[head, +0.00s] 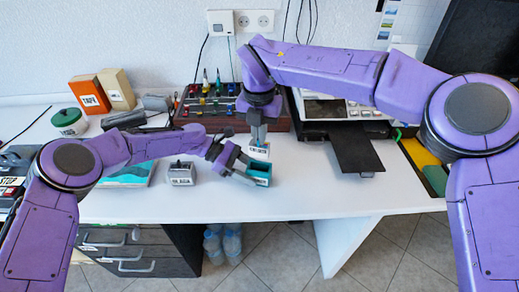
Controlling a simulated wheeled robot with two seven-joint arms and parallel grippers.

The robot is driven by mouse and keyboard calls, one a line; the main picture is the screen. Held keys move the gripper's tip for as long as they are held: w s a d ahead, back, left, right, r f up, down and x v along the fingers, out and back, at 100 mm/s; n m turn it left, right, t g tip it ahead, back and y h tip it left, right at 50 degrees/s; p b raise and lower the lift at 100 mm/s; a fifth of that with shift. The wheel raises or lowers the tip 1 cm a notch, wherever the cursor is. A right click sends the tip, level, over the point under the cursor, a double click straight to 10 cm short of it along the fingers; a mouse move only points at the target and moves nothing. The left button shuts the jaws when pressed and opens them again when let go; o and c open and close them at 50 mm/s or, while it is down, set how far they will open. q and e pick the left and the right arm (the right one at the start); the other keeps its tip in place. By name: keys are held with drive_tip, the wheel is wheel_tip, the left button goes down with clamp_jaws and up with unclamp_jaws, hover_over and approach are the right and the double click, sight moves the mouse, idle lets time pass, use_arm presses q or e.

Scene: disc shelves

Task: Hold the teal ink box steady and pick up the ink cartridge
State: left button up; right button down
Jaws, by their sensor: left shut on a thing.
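The teal ink box (261,178) stands on the white table near its front edge, with its dark open top showing. My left gripper (246,172) reaches in from the left and is shut on the box's left side. My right gripper (258,140) points straight down just behind the box. Right under its fingertips is a small dark block with a white label (259,150), which looks like the ink cartridge. The fingers partly hide it, and I cannot tell whether they grip it.
A black printer with its tray (355,152) out stands to the right. A small grey labelled box (181,174) is left of the ink box, under my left arm. A tool rack (207,103) stands behind. The front middle of the table (225,205) is clear.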

use_arm(q)
drive_tip(key=o, duration=0.9)
